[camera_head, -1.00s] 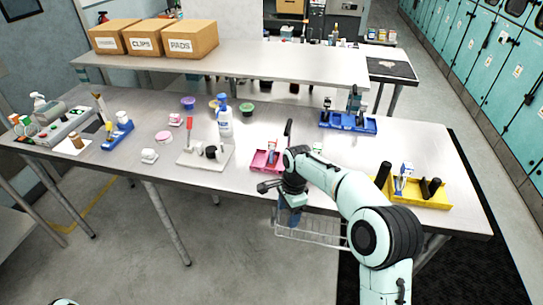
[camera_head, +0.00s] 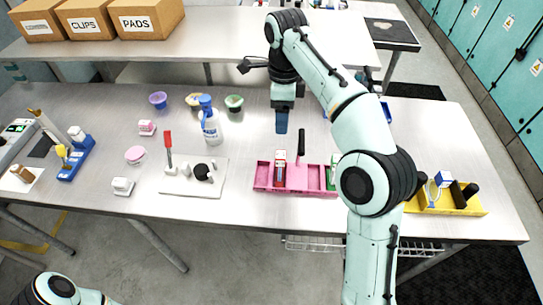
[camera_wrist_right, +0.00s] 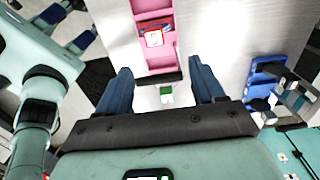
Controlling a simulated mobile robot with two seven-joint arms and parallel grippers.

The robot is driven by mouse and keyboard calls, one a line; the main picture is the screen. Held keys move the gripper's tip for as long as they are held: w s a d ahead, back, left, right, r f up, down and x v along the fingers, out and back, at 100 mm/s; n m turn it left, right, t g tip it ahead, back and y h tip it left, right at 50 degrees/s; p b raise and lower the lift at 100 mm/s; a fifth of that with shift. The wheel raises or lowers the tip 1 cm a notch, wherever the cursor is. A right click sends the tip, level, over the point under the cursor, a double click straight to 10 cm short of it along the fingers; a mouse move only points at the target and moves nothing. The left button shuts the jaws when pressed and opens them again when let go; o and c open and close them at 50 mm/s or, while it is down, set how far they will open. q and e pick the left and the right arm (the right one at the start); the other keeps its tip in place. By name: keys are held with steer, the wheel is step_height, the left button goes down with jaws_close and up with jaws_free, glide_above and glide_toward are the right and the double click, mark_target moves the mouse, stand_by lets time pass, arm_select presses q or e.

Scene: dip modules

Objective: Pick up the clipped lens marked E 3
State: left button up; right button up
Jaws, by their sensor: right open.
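No marking E 3 can be read on any piece. A red and white piece (camera_head: 280,170) stands in a pink tray (camera_head: 262,178) and also shows in the right wrist view (camera_wrist_right: 153,38). A green and white piece (camera_head: 332,174) is at the tray's right end, partly behind my arm. It shows in the right wrist view (camera_wrist_right: 167,94) between the fingers in the picture. A blue-topped piece with a pale curved part (camera_head: 441,181) stands in a yellow tray (camera_head: 462,208). My right gripper (camera_head: 282,124) is open and empty above the table, beyond the pink tray. My left gripper is out of view.
A spray bottle (camera_head: 210,122), small bowls (camera_head: 158,100) and a white board (camera_head: 190,188) stand left of the pink tray. A blue tray (camera_wrist_right: 262,72) is at right in the right wrist view, partly hidden by my arm in the head view.

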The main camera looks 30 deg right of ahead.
steer(key=b, duration=0.3)
glide_above(281, 154)
steer(key=f, duration=0.7)
steer(key=shift+s+d+f, duration=0.15)
steer(key=shift+d, duration=0.05)
steer(key=shift+f, duration=0.5)
steer(key=f, duration=0.1)
steer(key=f+b, duration=0.1)
steer(key=f, duration=0.2)
steer(key=shift+a+f, duration=0.25)
steer(key=shift+f, duration=0.05)
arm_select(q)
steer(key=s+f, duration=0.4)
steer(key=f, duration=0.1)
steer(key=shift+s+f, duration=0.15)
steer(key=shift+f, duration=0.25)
arm_select(e)
jaws_close()
